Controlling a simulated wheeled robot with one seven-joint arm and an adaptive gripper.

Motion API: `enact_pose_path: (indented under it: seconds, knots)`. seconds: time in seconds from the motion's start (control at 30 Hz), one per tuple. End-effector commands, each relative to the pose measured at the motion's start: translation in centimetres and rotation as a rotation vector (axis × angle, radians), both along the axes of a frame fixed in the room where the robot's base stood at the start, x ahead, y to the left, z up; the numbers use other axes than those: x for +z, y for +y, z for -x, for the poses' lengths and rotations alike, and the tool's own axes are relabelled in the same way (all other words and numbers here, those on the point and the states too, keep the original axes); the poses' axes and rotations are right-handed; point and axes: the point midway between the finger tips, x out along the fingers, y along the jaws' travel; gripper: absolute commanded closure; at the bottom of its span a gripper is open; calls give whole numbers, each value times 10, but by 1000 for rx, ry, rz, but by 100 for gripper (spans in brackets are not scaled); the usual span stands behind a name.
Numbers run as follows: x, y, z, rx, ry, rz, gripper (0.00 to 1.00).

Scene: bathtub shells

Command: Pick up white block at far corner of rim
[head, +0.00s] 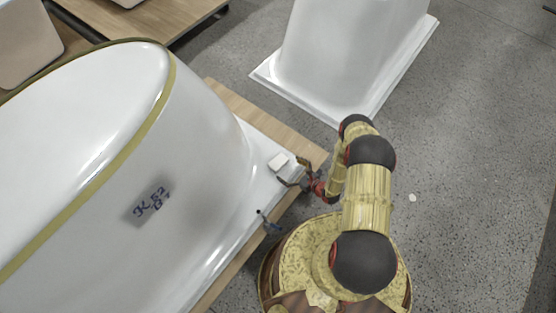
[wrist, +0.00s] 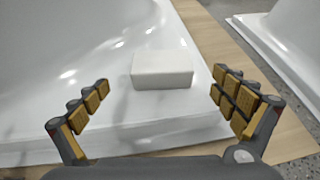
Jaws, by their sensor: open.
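The white block (head: 278,162) sits on the flat white rim of the large tub, near the rim's far corner. In the wrist view the white block (wrist: 162,69) lies between and just beyond my open fingers, with clear space on both sides. My gripper (head: 292,172) is open and empty beside the block, at its right and near side in the head view. My gripper also shows in the wrist view (wrist: 170,97), its padded fingers spread wide. The white tub shell (head: 215,130) carries the rim and rises behind the block.
A small dark and blue item (head: 267,221) lies on the rim nearer to me. A wooden pallet (head: 300,140) lies under the tub. Another white shell (head: 345,50) stands on the floor beyond. Grey floor (head: 470,160) on the right is mostly clear.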

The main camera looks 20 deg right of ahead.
Motion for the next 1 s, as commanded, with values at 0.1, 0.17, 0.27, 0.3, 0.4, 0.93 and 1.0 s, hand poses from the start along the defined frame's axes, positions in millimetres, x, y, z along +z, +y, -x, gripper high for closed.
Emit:
enact_pose_path:
  seconds: [0.1, 0.17, 0.27, 0.3, 0.4, 0.93, 1.0]
  knots:
    - [0, 2, -8, -1, -20, 11, 3]
    - [-3, 5, -13, 1, -20, 12, 3]
    - [-7, 10, -21, 3, -20, 11, 3]
    - [-9, 12, -24, 1, -20, 11, 3]
    - [-13, 16, -33, 3, -19, 10, 3]
    - [-24, 34, -66, 1, -18, 10, 3]
    - [-24, 34, -66, 1, -18, 10, 4]
